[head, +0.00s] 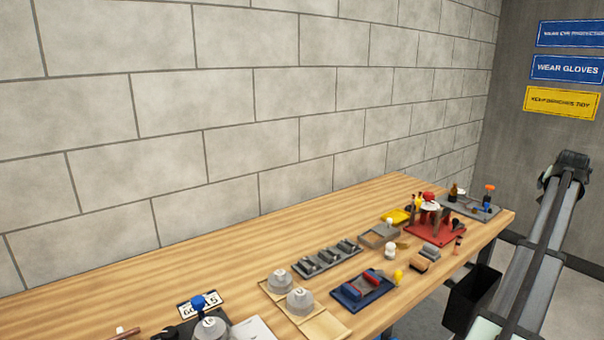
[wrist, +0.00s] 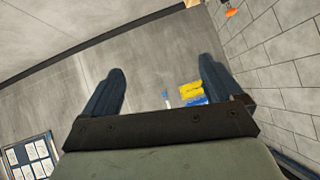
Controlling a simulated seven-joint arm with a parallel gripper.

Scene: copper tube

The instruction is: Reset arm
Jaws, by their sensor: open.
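My gripper (wrist: 160,82) shows in the wrist view with its two dark fingers spread wide apart and nothing between them. Behind the fingers are only the grey wall and floor of the room, with the yellow and blue signs small and far off. In the head view my gripper is not clearly seen. A copper-coloured rod (head: 125,333) lies at the bottom left edge of the wooden bench (head: 100,290), partly cut off by the frame.
On the bench stand two grey domed pieces (head: 299,301), a blue tray (head: 363,293), a grey slotted rack (head: 327,258) and a red stand (head: 436,232). A black bin (head: 473,297) is beside the bench's right edge. The bench's back left is clear.

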